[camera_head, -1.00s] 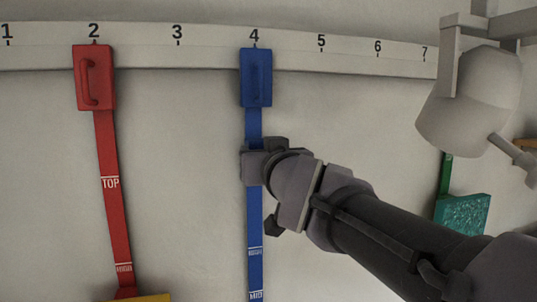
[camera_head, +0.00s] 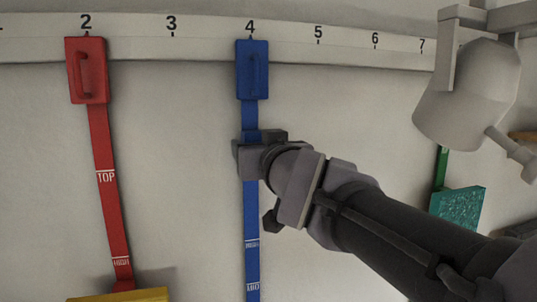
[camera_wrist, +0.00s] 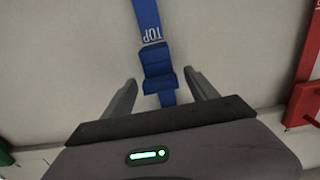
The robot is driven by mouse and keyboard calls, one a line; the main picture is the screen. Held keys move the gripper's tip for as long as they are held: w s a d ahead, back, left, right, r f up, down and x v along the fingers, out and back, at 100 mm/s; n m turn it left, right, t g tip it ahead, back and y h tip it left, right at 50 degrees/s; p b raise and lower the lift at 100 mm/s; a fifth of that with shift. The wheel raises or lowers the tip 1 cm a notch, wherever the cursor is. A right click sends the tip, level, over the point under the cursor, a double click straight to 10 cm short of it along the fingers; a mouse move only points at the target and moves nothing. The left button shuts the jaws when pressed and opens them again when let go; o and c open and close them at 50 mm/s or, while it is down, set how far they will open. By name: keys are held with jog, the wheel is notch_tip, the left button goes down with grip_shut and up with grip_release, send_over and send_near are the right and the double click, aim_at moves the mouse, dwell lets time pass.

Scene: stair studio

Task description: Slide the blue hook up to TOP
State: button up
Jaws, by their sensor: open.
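The blue hook (camera_wrist: 157,62) is a dark blue slider on the blue strap (camera_head: 251,205). In the wrist view it sits beside the white TOP mark (camera_wrist: 151,34), between that mark and my gripper's palm. My gripper (camera_wrist: 162,82) is open. Its two fingers stand on either side of the hook's lower part, with gaps on both sides. In the head view my gripper (camera_head: 260,150) is in front of the strap, below the blue end block (camera_head: 252,70) under number 4. It covers most of the hook and the TOP mark there.
A white numbered rail (camera_head: 200,42) runs along the top. A red strap (camera_head: 106,205) with its own TOP mark hangs at left, above a yellow object (camera_head: 120,296). A grey lamp-like fixture (camera_head: 468,95) and a teal block (camera_head: 457,208) are at right. The wall between the straps is clear.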

jog(key=p+v, duration=0.5)
jog(key=v, duration=1.1)
jog(key=shift+s, duration=0.2)
jog(key=s+d+f+m+g+b, duration=0.1)
jog(key=f+g+b, duration=0.1)
jog(key=f+b, duration=0.95)
jog(key=s+d+f+m+g+h+b, duration=0.15)
jog(key=f+b, duration=0.55)
jog(key=f, duration=1)
jog(key=s+d+f+m+g+b, duration=0.1)
jog(key=s+f+g+b, duration=0.15)
jog(key=f+b, duration=0.95)
jog(key=s+d+f+m+g+b, duration=0.1)
jog(key=s+f+g+b, duration=0.1)
jog(key=f, duration=0.8)
jog(key=s+d+f+m+g+h+b, duration=0.1)
jog(key=s+f+b, duration=0.3)
jog(key=f+b, duration=0.3)
jog(key=s+d+f+m+g+b, duration=0.2)
jog(key=f+b, duration=0.3)
jog(key=f, duration=0.9)
jog(key=shift+s+f+g, duration=0.3)
jog(key=shift+s+f, duration=0.1)
jog(key=shift+s, duration=0.05)
jog(key=shift+d+h, duration=0.1)
jog(key=shift+h, duration=0.15)
